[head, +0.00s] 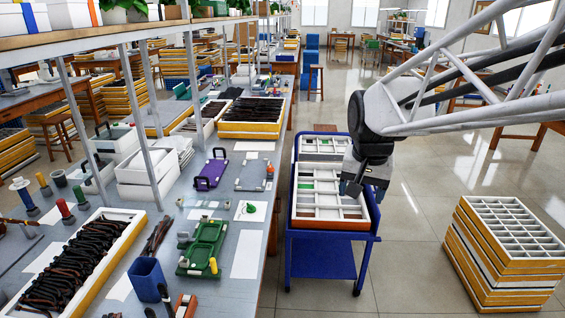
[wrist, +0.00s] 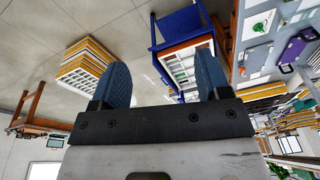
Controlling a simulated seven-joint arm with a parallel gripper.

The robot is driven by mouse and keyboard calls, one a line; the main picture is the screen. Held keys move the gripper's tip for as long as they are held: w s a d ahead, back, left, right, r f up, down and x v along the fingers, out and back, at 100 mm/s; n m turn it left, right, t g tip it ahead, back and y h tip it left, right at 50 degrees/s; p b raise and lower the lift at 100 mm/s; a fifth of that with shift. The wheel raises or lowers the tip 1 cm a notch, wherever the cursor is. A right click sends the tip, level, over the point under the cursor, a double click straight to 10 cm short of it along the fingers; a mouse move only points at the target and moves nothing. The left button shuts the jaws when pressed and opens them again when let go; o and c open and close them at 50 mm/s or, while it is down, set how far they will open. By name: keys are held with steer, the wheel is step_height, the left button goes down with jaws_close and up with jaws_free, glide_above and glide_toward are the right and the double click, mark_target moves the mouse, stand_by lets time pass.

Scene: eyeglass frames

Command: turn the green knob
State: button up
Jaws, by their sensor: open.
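Several green things lie on the long grey workbench (head: 218,190), and I cannot tell for sure which is the green knob. A small upright piece with a green top (head: 80,194) stands at the left, between a red-topped one and a grey cup. A green two-part fixture (head: 205,240) lies near the bench's front edge, and a small green piece (head: 250,208) lies on white paper behind it; that piece also shows in the wrist view (wrist: 258,27). My gripper (head: 352,188) is open and empty, above the blue cart, right of the bench. Its blue fingers (wrist: 161,72) are spread apart.
The blue cart (head: 322,257) holds white compartment trays below my gripper. Stacked yellow-edged trays (head: 505,250) stand on the floor at right. A shelf (head: 120,35) on posts overhangs the bench.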

steer(key=w+a+f+m, duration=0.1)
steer(key=w+a, duration=0.2)
steer(key=w, duration=0.4)
steer(key=w+a+f+m, duration=0.1)
steer(key=w+a+f, duration=0.1)
steer(key=w+a, duration=0.35)
steer(key=m+g, duration=0.2)
steer(key=m, duration=0.2)
glide_above(250, 204)
step_height(250, 204, down, 27)
steer(key=shift+r, duration=0.1)
steer(key=shift+s, duration=0.1)
steer(key=shift+f, duration=3.95)
steer(key=shift+c, duration=0.5)
